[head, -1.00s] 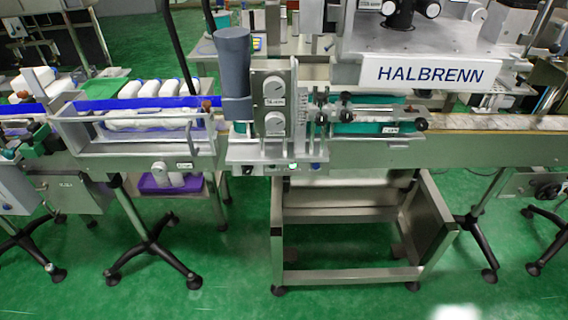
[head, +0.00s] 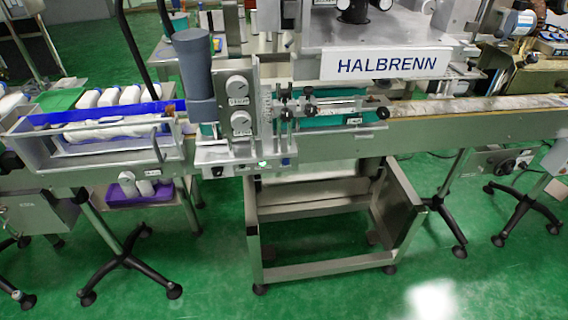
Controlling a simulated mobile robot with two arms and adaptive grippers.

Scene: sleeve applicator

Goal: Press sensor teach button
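A sleeve applicator with a HALBRENN sign (head: 386,63) stands in the middle of the head view. Its grey panel with two round dials (head: 238,102) sits beside a tall grey cylinder (head: 194,75). Below the panel is a control strip (head: 222,170) with a lit green button or lamp and small dark knobs. Sensor-like parts on rods (head: 284,110) stand right of the panel by a teal guide (head: 335,120). A teach button is too small to make out. Neither of my grippers is in view.
A conveyor (head: 460,110) runs right from the machine. A blue-walled bin (head: 85,122) with white bottles is at left, with a purple tray (head: 140,190) below. Black-footed stands (head: 122,258) and a steel frame (head: 325,270) occupy the floor. The green floor (head: 190,290) in front is clear.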

